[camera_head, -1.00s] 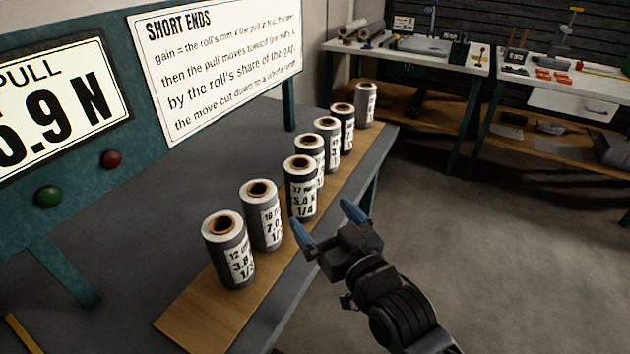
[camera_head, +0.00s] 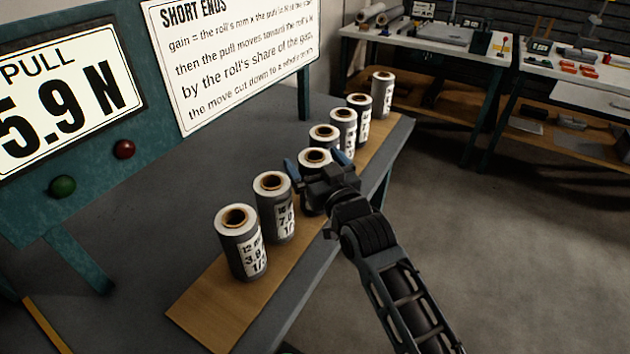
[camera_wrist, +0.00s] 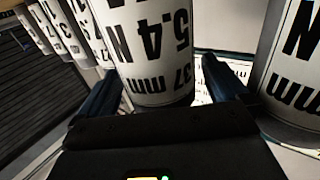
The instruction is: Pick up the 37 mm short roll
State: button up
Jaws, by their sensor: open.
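The 37 mm short roll (camera_head: 313,158) is a grey cylinder with a white top rim and a brown core. It stands upright on the wooden strip, third from the near end of the row. Its label, reading 37 mm and 5.4 N, shows upside down in the wrist view (camera_wrist: 152,50). My gripper (camera_head: 317,162) is open, with its blue fingers on either side of the roll. In the wrist view, the roll stands between the two fingers (camera_wrist: 165,90). My gripper hides its lower part in the head view. I cannot tell whether the fingers touch it.
Two rolls (camera_head: 240,243) (camera_head: 274,207) stand nearer, the second close to my gripper. Several rolls (camera_head: 343,129) stand farther along the wooden strip (camera_head: 215,308). A sign board and a panel reading 5.9 N (camera_head: 60,85) stand behind. The floor at right is clear.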

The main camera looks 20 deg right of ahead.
jog(key=shift+c, duration=0.3)
jog(key=c, duration=1.3)
jog(key=shift+c, duration=1.2)
jog(key=shift+r, duration=0.15)
